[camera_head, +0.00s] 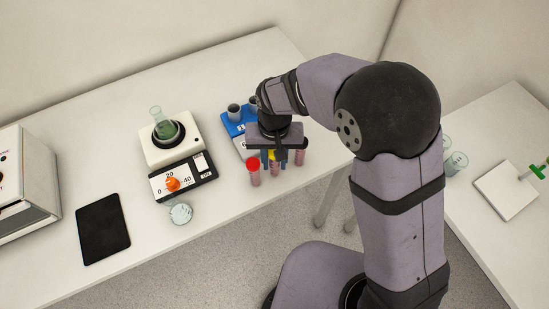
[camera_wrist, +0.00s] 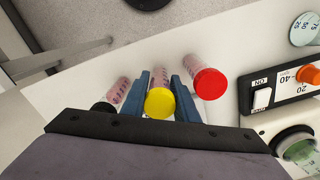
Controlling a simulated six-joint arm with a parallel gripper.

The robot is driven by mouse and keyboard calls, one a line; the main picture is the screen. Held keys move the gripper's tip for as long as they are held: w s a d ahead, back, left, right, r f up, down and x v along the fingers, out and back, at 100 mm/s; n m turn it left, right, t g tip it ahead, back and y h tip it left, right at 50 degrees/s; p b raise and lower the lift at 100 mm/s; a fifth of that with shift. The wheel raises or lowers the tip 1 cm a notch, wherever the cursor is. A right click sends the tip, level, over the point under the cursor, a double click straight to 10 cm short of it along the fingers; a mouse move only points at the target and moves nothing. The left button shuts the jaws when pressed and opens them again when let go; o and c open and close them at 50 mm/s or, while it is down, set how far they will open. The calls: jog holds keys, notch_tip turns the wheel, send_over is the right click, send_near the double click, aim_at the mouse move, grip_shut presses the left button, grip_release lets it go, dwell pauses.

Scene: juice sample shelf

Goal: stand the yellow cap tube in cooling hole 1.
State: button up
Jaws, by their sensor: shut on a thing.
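The yellow cap tube (camera_wrist: 160,102) is between the two blue fingers of my gripper (camera_wrist: 160,95) in the wrist view, with its cap toward the camera. My gripper is shut on it. In the head view the yellow cap (camera_head: 271,156) shows just under my gripper (camera_head: 274,155), at the table's front edge. The blue cooling block (camera_head: 232,127) stands behind my gripper, partly covered by it. It has dark round holes near its back. The number of each hole is too small or hidden to read, so I cannot tell which is hole 1.
A red cap tube (camera_wrist: 210,84) stands close beside one finger. A dark cap tube (camera_wrist: 103,108) is close on the other side.

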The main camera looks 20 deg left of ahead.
jog(key=shift+f, duration=0.25)
jog(key=shift+f, duration=0.25)
jog(key=o, duration=0.8)
jog(key=shift+r, duration=0.1)
jog(key=shift+r, duration=0.1)
notch_tip(320, 180, up, 12)
jog(key=shift+r+b, duration=0.25)
jog(key=shift+b, duration=0.9)
jog(key=shift+d, duration=0.1)
